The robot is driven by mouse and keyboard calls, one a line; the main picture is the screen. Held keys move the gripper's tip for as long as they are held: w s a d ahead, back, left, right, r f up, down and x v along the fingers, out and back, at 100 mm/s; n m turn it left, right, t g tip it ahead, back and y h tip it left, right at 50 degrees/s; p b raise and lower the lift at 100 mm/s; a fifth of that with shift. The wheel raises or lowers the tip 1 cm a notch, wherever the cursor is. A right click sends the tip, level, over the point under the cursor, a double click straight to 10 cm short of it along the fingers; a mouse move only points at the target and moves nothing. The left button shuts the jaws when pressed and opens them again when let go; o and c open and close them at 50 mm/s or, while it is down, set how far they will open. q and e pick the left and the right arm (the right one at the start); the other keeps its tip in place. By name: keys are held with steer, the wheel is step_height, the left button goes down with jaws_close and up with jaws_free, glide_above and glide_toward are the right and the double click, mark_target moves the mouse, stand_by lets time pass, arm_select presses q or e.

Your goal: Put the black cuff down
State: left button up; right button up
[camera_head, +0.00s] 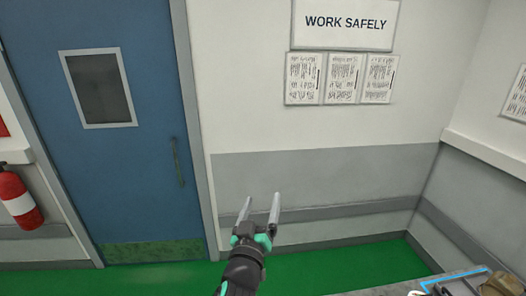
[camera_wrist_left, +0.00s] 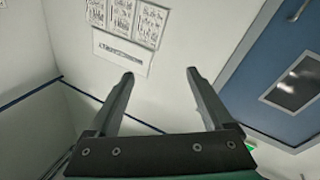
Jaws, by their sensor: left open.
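My left gripper (camera_head: 261,203) is raised in front of the grey lower wall in the head view. Its two fingers point up and stand apart, with nothing between them. The left wrist view also shows the open, empty fingers (camera_wrist_left: 160,74), facing the wall. I cannot make out the black cuff for certain in either view. Dark items (camera_head: 455,286) lie at the bottom right corner of the head view, cut off by the frame edge, and I cannot tell whether the cuff is among them. My right gripper is not in view.
A blue-edged surface (camera_head: 458,274) with a brown object (camera_head: 500,284) shows at the bottom right. A blue door (camera_head: 130,185) and a red fire extinguisher (camera_head: 18,201) are on the left. The green floor (camera_head: 300,262) shows clear beyond my gripper.

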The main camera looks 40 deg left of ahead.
arm_select(q)
steer(key=s+d+r+m+t+h, duration=0.2)
steer(key=s+d+r+t, duration=0.15)
steer(key=r, duration=0.55)
steer(key=s+d+r+m+t+h, duration=0.2)
steer(key=d+r, duration=0.3)
steer(key=r, duration=0.5)
steer(key=s+d+r+m+t+h, duration=0.5)
steer(key=s+d+r+m+h, duration=0.2)
steer(key=s+r, duration=0.4)
steer(key=shift+s+r+h, duration=0.15)
steer(key=shift+h, duration=0.15)
steer(key=shift+r, duration=0.1)
step_height(320, 180, up, 12)
steer(key=p, duration=1.2)
steer(key=shift+r+p, duration=0.25)
steer(key=shift+p, duration=0.15)
